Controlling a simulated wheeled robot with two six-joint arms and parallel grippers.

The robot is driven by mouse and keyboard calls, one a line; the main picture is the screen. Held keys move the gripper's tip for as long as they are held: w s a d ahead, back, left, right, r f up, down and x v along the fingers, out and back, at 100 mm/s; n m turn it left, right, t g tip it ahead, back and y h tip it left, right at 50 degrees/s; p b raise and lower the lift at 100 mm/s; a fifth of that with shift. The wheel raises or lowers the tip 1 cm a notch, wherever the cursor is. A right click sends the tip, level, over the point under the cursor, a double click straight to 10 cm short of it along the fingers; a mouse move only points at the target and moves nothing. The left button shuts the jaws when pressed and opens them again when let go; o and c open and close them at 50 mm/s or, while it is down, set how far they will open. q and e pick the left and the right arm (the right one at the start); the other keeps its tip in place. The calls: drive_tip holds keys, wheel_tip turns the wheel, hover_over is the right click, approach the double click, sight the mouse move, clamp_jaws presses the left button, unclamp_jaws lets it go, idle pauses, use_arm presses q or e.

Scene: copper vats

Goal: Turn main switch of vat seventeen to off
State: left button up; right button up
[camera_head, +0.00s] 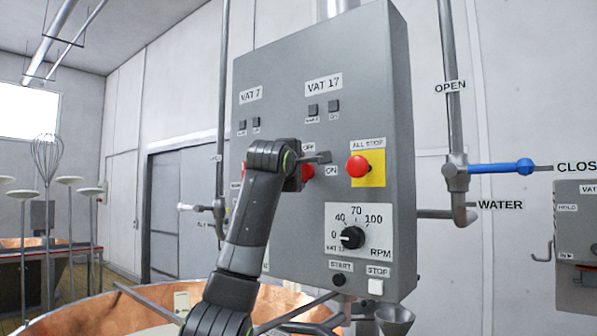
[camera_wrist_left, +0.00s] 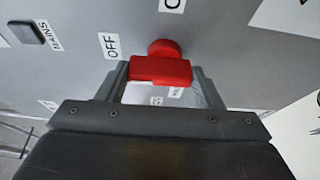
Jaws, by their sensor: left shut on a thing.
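The grey control panel (camera_head: 290,110) carries a VAT 17 label (camera_head: 323,85) at its upper middle. A red rotary switch (camera_head: 307,173) sits below it, partly hidden by my left gripper (camera_head: 316,160). An OFF label (camera_head: 309,146) is above the switch and an ON label (camera_head: 331,170) is to its right. In the left wrist view the red switch handle (camera_wrist_left: 160,70) lies crosswise between my left fingers, which are shut on it. The OFF label (camera_wrist_left: 110,46) is to its upper left there. I cannot tell which label the handle points to. My right gripper is not in view.
A red ALL STOP button (camera_head: 358,166) on a yellow plate is close right of the switch. An RPM dial (camera_head: 352,237) is below. A blue-handled valve (camera_head: 500,167) and pipes stand to the right. A copper vat (camera_head: 290,304) is below the panel.

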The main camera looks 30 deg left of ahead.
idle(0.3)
use_arm(q)
drive_tip(key=o, duration=1)
drive_tip(key=b+v, duration=0.7)
drive_tip(key=v, duration=1)
drive_tip(key=shift+s+r+b, duration=0.1)
drive_tip(key=shift+s+b, duration=0.05)
drive_tip(key=shift+b, duration=0.2)
